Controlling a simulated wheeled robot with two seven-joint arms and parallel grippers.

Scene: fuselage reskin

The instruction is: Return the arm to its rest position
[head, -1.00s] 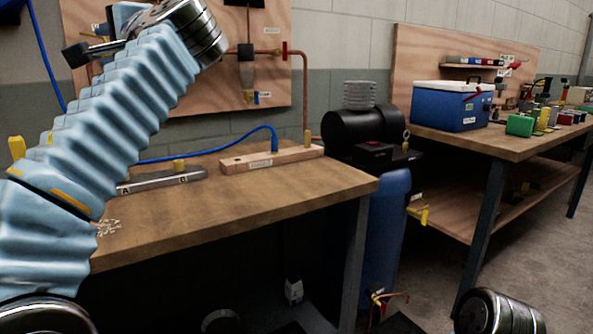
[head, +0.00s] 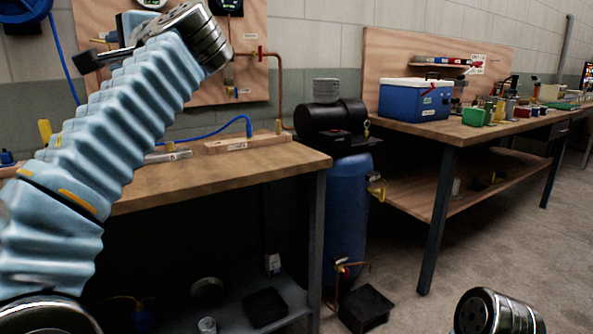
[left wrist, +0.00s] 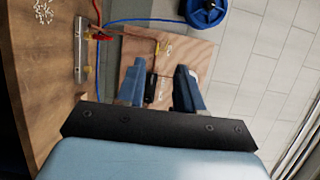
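My left arm, in a pale blue ribbed sleeve, rises from the lower left of the head view to a metal wrist joint at the top. It is raised in front of the near workbench (head: 215,180). In the left wrist view my left gripper (left wrist: 160,68) has its two blue fingers spread apart, with nothing visibly held between them. A dark fitting shows in the gap, seemingly on the wall board (left wrist: 203,56) beyond. In the head view the fingers are mostly hidden behind the wrist. Only a metal joint of my right arm shows at the bottom right; its gripper is out of view.
A wooden block (head: 235,144) with a blue hose lies on the near bench. A blue compressor tank (head: 345,215) stands right of it, with a black box (head: 366,307) on the floor. A blue cooler (head: 414,101) sits on the far bench. The floor (head: 520,250) at right is clear.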

